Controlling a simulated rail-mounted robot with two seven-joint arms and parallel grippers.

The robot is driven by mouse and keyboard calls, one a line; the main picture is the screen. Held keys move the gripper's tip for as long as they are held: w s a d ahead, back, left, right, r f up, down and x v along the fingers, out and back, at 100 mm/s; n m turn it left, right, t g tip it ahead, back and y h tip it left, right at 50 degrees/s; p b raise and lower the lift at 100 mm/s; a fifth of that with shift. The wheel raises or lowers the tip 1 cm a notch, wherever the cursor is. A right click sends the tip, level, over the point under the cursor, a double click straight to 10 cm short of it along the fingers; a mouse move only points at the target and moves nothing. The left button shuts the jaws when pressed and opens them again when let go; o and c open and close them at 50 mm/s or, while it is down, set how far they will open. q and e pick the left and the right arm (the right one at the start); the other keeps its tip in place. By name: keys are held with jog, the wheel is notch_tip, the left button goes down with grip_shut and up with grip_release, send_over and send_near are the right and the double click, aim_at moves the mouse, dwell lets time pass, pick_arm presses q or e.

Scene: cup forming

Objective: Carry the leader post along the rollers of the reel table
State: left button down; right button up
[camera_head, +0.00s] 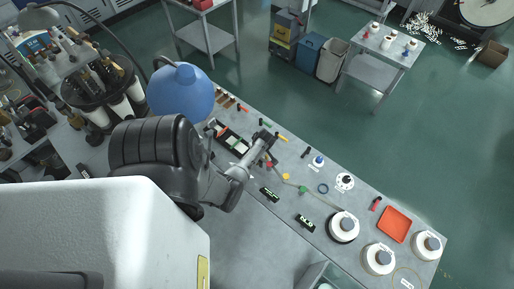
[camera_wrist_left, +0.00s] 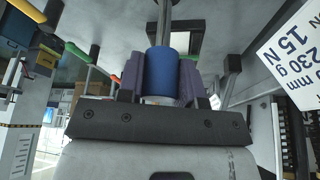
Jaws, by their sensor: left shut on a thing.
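My left gripper (camera_head: 263,146) is over the bench, its arm coming in from the left. In the left wrist view, its purple finger pads are shut on a blue cylinder (camera_wrist_left: 172,62) with a grey metal rod, apparently the leader post. The post is too small to make out in the head view. Small red (camera_head: 269,163), yellow (camera_head: 285,176) and green (camera_head: 303,189) pieces, possibly the rollers, stand in a line beside the gripper. A thin strand seems to run from near them towards a white reel (camera_head: 343,225). My right gripper is not in view.
More white reels (camera_head: 378,259) and an orange tray (camera_head: 396,224) are at the bench's right end. Black labelled blocks (camera_head: 306,223) lie in front of the coloured pieces. A black tray (camera_head: 232,139) and small tools lie behind the gripper. The near bench surface is fairly clear.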

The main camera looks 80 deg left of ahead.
pick_arm(q)
jog(key=shift+f+b, duration=0.45)
jog(key=shift+f, duration=0.1)
dwell(0.5)
jog(key=shift+f+b, duration=0.35)
jog(key=shift+f, duration=0.05)
dwell(0.4)
jog(key=c, duration=0.9)
grip_release()
jog(key=o, duration=0.7)
jog(key=shift+r, duration=0.15)
